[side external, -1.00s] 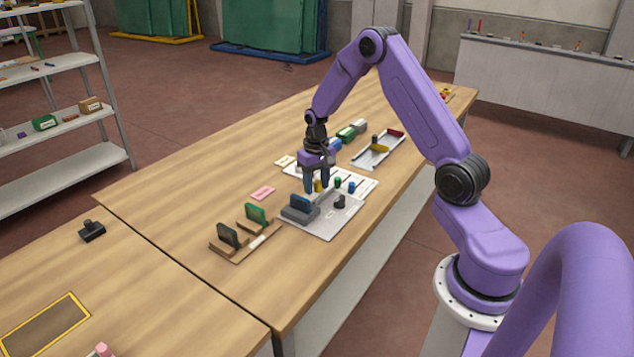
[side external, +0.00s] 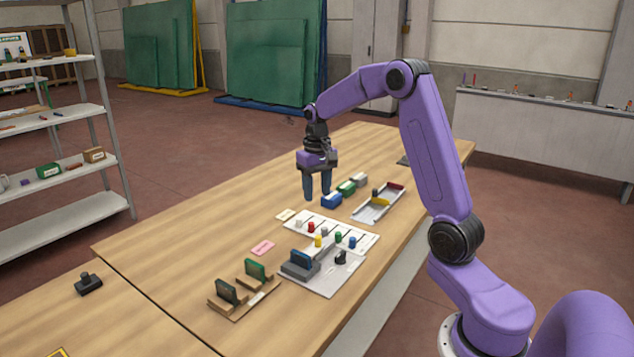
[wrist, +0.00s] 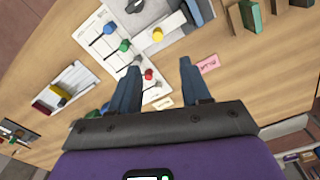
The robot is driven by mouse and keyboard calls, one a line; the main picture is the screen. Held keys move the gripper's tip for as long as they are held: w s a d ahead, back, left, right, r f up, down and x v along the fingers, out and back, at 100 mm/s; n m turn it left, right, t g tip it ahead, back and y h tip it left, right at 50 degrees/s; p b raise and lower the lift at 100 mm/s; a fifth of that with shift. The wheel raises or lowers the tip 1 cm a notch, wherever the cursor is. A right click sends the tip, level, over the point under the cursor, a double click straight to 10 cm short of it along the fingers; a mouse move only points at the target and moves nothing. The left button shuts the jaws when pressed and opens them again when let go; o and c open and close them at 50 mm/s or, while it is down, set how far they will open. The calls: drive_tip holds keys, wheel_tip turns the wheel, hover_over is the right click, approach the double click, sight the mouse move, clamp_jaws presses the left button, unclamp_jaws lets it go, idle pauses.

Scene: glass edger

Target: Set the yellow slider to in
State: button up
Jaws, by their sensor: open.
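The yellow slider (side external: 318,241) is a small upright knob on a white slotted panel (side external: 350,233). It sits at the panel's near edge, beside the grey fixture. It also shows in the wrist view (wrist: 157,34), beyond my fingertips. White (side external: 298,223), red (side external: 311,227), green (side external: 338,237) and blue (side external: 352,242) knobs stand on the same panel. My gripper (side external: 316,197) is open and empty, raised above the table behind the panel in the side view. In the wrist view its fingers (wrist: 160,66) are apart. The panel's markings are too small to read.
A grey fixture plate (side external: 325,277) with a blue piece adjoins the panel's near side. A wooden rack (side external: 240,300) holds green pieces. A tray (side external: 370,209) and a row of blue, green and white blocks (side external: 345,188) lie behind.

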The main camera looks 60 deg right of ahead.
wheel_tip(320, 180, up, 2)
idle(0.5)
drive_tip(key=s+a+n, duration=0.4)
drive_tip(key=s+a, duration=0.2)
drive_tip(key=a, duration=0.4)
drive_tip(key=s+a+n, duration=0.4)
drive_tip(key=s+a, duration=0.1)
drive_tip(key=a, duration=0.5)
drive_tip(key=s+a+f+n, duration=0.1)
drive_tip(key=s+n, duration=0.3)
drive_tip(key=s, duration=0.6)
drive_tip(key=s+a+n, duration=0.3)
drive_tip(key=s+n, duration=0.2)
drive_tip(key=s, duration=0.5)
drive_tip(key=shift+s+f, duration=0.3)
drive_tip(key=shift+f, duration=0.05)
drive_tip(key=shift+c, duration=0.4)
